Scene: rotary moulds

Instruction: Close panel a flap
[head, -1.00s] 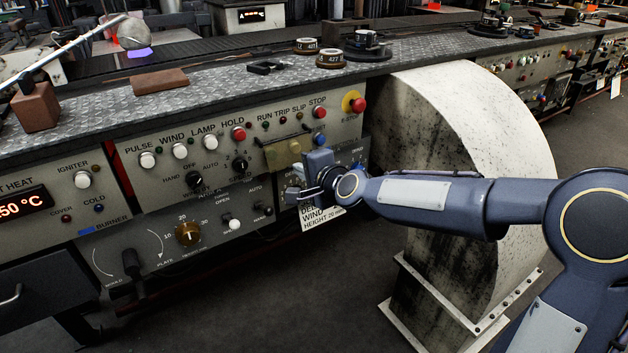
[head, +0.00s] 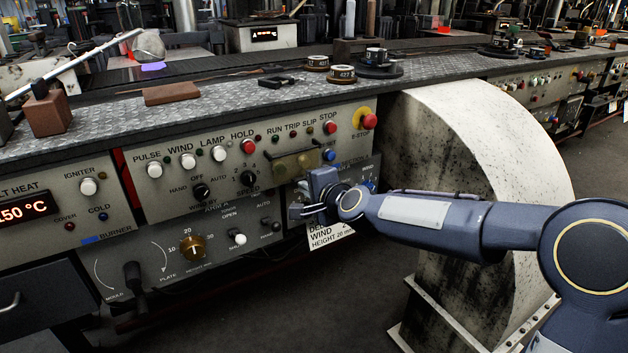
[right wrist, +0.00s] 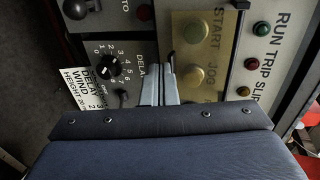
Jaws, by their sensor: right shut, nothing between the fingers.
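The panel a flap looks like a tan, see-through cover (head: 295,165) over the START and JOG buttons, right of the SPEED knob. In the right wrist view the tan area (right wrist: 208,55) shows both brass-coloured buttons and their lettering. I cannot tell how far the flap stands open. My right gripper (head: 303,211) is shut and empty, just below the flap in the head view. In the right wrist view its fingertips (right wrist: 170,65) are together beside the tan area's left edge; contact is unclear. My left gripper is not in view.
A red E-stop button (head: 368,121) stands out right of the flap. The DELAY knob (right wrist: 108,66) and a white label (head: 328,236) are close to my right gripper. A large pale curved housing (head: 470,130) stands behind my right arm. The bench top (head: 220,110) overhangs the panel.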

